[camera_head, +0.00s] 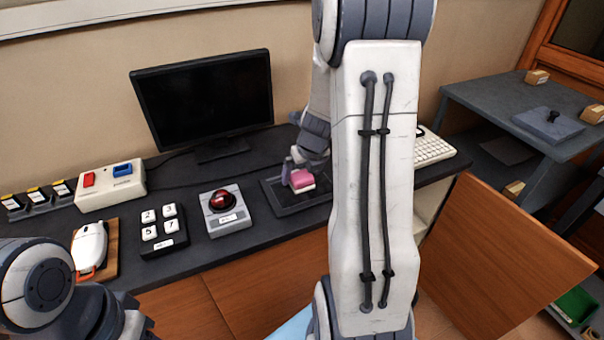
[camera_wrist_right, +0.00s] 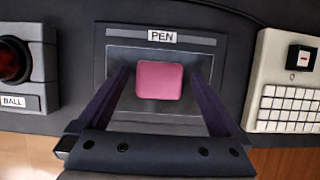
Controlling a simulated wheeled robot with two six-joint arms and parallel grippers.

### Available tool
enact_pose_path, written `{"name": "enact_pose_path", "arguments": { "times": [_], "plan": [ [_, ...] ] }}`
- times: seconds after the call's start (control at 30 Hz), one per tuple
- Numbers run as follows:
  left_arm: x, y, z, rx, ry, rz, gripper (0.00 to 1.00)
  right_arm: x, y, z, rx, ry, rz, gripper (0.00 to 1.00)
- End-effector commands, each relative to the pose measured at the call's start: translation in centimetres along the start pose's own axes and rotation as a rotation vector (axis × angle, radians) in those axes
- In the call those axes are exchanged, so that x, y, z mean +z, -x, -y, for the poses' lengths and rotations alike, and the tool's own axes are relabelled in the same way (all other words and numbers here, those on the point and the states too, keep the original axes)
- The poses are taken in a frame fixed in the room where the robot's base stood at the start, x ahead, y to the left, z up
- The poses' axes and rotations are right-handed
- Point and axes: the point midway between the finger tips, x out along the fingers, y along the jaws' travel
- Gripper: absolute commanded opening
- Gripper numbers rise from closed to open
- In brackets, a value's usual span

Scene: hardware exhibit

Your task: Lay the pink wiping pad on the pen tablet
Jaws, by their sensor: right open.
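The pink wiping pad (camera_head: 301,180) has a pale underside and lies on the dark pen tablet (camera_head: 266,188), which sits on the desk right of the red ball device. In the right wrist view the pad (camera_wrist_right: 160,80) is on the screen area of the tablet (camera_wrist_right: 117,40), below its "PEN" label. My right gripper (camera_head: 296,170) is open, with its fingers (camera_wrist_right: 160,74) on either side of the pad and visible gaps between. My right arm hides part of the desk. Part of my left arm shows at the lower left; its gripper is out of view.
The red trackball (camera_head: 222,200) stands left of the tablet, and the white keyboard (camera_head: 433,150) is to the right. A black monitor (camera_head: 204,95) stands behind. A number-key pad (camera_head: 163,231), switch box (camera_head: 110,186) and white mouse (camera_head: 89,246) are farther left.

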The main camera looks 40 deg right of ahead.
Motion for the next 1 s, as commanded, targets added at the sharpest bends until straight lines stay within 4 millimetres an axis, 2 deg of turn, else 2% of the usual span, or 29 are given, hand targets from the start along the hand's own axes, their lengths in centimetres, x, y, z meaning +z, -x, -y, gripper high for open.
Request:
{"name": "enact_pose_path", "arguments": {
  "times": [0.03, 0.2, 0.4, 0.6, 0.8, 0.87, 0.97, 1.0],
  "plan": [
    [-0.1, 1.0, -0.1, 0.0, 0.0, 0.0, 0.5, 0.3, 1.5, 0.0, -0.001, 0.0, 0.002, 1.0],
    [-0.2, 2.9, -0.2, 0.0, 0.0, 0.0, 0.5, 0.3, 5.4, 0.0, -0.001, 0.001, 0.003, 1.0],
    [-0.2, 4.2, -0.3, 0.0, 0.0, 0.0, 0.5, 0.2, 9.0, 0.0, -0.001, 0.0, 0.002, 1.0],
    [-0.2, 4.7, -0.3, 0.0, 0.0, 0.0, 0.5, 0.0, 10.7, 0.0, 0.0, 0.001, -0.001, 1.0],
    [-0.2, 4.6, -0.3, 0.0, 0.0, 0.0, 0.5, 0.0, 10.8, -0.2, 0.002, 0.011, -0.002, 1.0],
    [-0.2, 4.6, -0.3, 0.0, 0.0, 0.0, 0.5, 0.0, 10.9, -1.0, 0.011, 0.062, -0.005, 1.0],
    [-0.2, 4.6, -0.3, 0.0, 0.0, 0.0, 0.5, -0.1, 11.2, -4.2, 0.051, 0.29, -0.015, 1.0],
    [-0.2, 4.6, -0.3, 0.0, 0.0, 0.0, 0.5, -0.4, 11.5, -6.1, 0.075, 0.435, -0.018, 1.0]
  ]
}}
